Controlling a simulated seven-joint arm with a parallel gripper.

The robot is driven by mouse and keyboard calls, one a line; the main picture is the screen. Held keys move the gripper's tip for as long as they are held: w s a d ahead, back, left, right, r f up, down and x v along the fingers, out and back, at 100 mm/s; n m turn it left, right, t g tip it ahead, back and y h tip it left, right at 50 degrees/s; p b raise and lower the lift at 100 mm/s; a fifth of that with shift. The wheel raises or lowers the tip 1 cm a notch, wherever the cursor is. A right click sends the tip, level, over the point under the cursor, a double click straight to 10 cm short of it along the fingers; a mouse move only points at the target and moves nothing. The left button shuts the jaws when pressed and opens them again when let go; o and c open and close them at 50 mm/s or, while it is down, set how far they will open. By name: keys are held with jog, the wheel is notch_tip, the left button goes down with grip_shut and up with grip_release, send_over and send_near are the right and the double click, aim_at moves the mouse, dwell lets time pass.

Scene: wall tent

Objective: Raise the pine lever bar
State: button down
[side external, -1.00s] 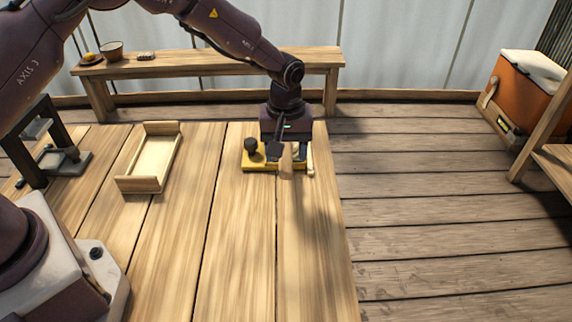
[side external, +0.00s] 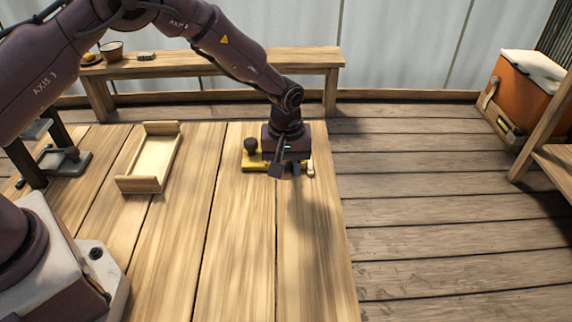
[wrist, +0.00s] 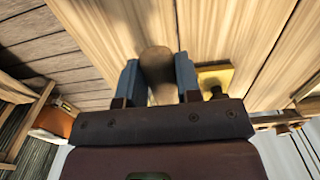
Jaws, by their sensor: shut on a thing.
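The pine lever bar shows in the wrist view as a brown, round-ended piece (wrist: 157,64) between my two blue-grey fingers. My gripper (wrist: 157,78) is shut on it. In the side view my gripper (side external: 285,171) is low over the right part of a yellow base (side external: 254,166) and hides most of the bar. A pale end (side external: 310,168) shows just right of the gripper; I cannot tell whether it belongs to the bar. A dark round knob (side external: 250,145) stands on the left of the base. The bar's tilt is hidden.
A shallow wooden tray (side external: 155,162) lies on the table, left of the base. A bench (side external: 220,65) with a bowl (side external: 111,52) stands behind. An orange cooler (side external: 522,95) stands at right. The table's front middle (side external: 240,260) is clear.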

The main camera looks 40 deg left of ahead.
jog(key=r+g+h, duration=0.1)
jog(key=r, duration=0.1)
jog(key=w+a+r+g+h, duration=0.1)
jog(key=r, duration=0.2)
jog(key=r+g+h, duration=0.1)
jog(key=r, duration=0.1)
jog(key=shift+w+a+r, duration=0.3)
jog(key=shift+w+r, duration=0.05)
jog(key=c, duration=0.8)
grip_release()
jog(key=v, duration=1.3)
